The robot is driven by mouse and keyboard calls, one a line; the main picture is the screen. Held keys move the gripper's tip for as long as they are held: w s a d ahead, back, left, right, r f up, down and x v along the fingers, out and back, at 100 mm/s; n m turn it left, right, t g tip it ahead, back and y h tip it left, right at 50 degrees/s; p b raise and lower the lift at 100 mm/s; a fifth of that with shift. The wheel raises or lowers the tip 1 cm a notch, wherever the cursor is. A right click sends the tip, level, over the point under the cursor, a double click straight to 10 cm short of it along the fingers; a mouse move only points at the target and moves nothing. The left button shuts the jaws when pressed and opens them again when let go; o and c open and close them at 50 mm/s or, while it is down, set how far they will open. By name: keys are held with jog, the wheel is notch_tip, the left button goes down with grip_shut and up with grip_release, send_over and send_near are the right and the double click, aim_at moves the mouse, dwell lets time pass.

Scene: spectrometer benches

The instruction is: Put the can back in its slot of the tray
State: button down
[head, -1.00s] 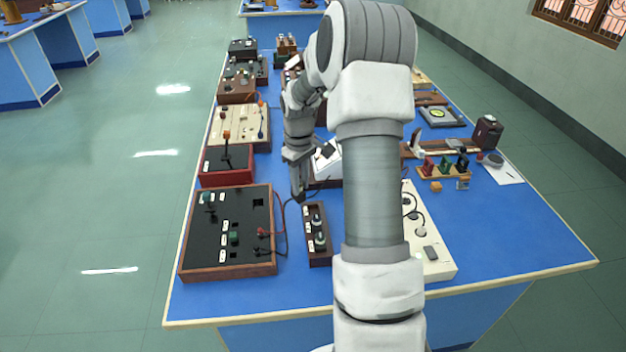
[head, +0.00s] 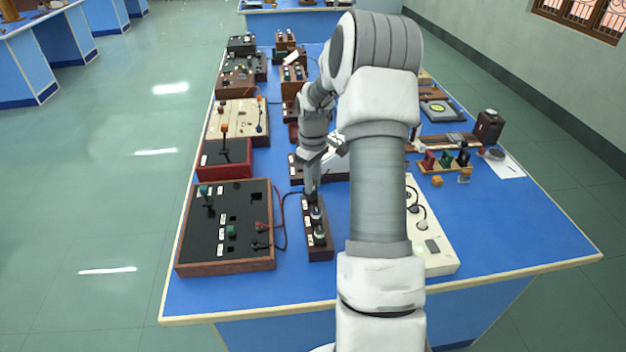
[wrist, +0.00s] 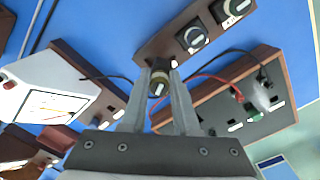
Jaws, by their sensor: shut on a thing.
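My gripper (wrist: 165,66) is shut with a small dark round piece (wrist: 158,88) between its fingers. This piece has a pale mark on its top. In the head view my gripper (head: 312,197) is low at the far end of a narrow brown box (head: 321,254) with round dials. The box (wrist: 160,40) runs up and right in the wrist view, with two dials (wrist: 193,37) showing clear of the fingers. I cannot tell whether the piece is fixed to the box. No can or slotted tray can be plainly made out.
A large black panel box (head: 255,205) with red leads stands left of the narrow box. A cream box (head: 435,255) is to the right, partly behind my arm. A wooden rack (head: 440,167) with small coloured pieces stands farther right. The right front bench is clear.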

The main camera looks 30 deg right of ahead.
aim_at(313, 195)
jog(key=shift+f+b, duration=0.75)
jog(key=shift+f, duration=0.65)
jog(key=shift+s+a+f+b, duration=0.1)
jog(key=shift+s+f+b, duration=0.25)
jog(key=shift+f, duration=0.35)
jog(key=c, duration=0.6)
grip_release()
jog(key=shift+w+f, duration=0.1)
jog(key=shift+a, duration=0.1)
jog(key=shift+w+r, duration=0.1)
jog(key=shift+r, duration=0.4)
jog(key=r, duration=0.6)
jog(key=r+p, duration=0.1)
jog(key=r, duration=1.1)
jog(key=shift+d+p, duration=0.35)
jog(key=shift+p, duration=0.05)
